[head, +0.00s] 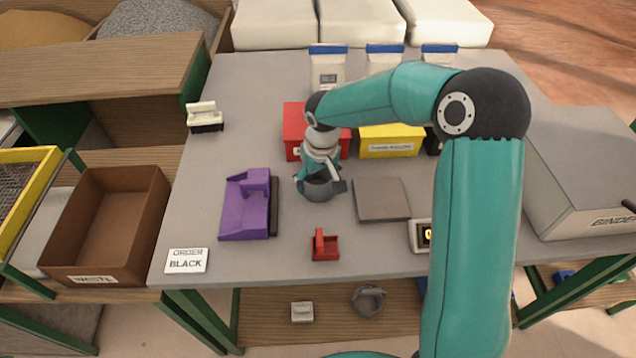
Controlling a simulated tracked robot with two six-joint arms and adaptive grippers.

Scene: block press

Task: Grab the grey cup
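A grey cup (318,190) stands on the grey table, left of the middle, between a purple tool and a flat grey plate. My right gripper (322,182) reaches down over it from above, with dark finger parts near its left and right sides. The gripper hides part of the cup's rim, and I cannot tell whether the fingers touch or grip it. My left gripper is not in view.
The purple tool (246,206), grey plate (381,199) and small red piece (325,246) lie around the cup. Red (293,124) and yellow (391,141) boxes stand behind it. A grey ring-shaped vessel (368,301) is on the lower shelf.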

